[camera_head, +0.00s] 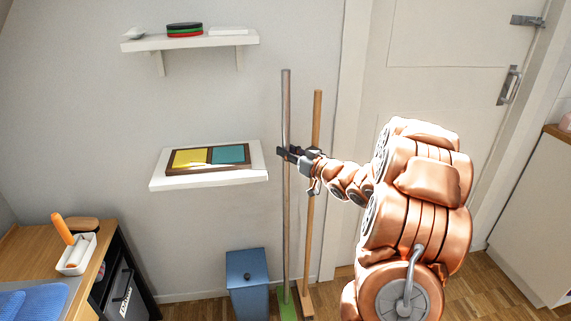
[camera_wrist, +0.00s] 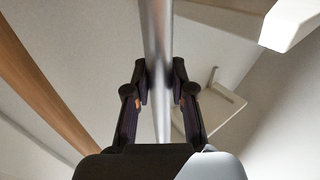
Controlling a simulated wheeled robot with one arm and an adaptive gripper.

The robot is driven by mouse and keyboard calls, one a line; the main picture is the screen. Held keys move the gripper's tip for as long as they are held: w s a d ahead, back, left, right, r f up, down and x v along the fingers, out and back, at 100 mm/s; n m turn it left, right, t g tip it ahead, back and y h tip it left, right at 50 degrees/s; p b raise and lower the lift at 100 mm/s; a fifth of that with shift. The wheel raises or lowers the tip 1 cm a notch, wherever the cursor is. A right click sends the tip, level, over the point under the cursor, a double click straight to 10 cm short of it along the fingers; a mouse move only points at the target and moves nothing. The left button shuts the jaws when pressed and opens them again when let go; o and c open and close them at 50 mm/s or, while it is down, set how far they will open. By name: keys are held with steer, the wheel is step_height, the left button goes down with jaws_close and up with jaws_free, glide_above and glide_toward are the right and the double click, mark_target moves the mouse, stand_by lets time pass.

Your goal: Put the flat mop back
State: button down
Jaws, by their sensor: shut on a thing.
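The flat mop (camera_head: 287,200) has a long grey metal pole and a green foot at floor level. It stands nearly upright against the wall side, between the blue bin and a wooden pole. My gripper (camera_head: 286,153) is around the pole at mid height, shut on it. In the wrist view the grey pole (camera_wrist: 158,60) passes between the two dark fingers of the gripper (camera_wrist: 159,80). The mop's foot is near or on the floor; I cannot tell whether it touches.
A wooden broom-like pole (camera_head: 314,180) stands just right of the mop. A blue lidded bin (camera_head: 248,285) stands to its left. A lower shelf (camera_head: 255,178) with a yellow and teal tray and an upper shelf (camera_head: 190,42) stick out left. A door (camera_head: 450,90) is behind my arm.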

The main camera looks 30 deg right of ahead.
steer(key=shift+w+d, duration=0.35)
steer(key=shift+w, duration=0.5)
steer(key=shift+w+d, duration=0.35)
steer(key=shift+w, duration=0.5)
steer(key=shift+w+d+f, duration=0.1)
steer(key=shift+w+f, duration=0.05)
steer(key=shift+f, duration=3.45)
steer(key=c, duration=1)
jaws_free()
steer(key=v, duration=1.2)
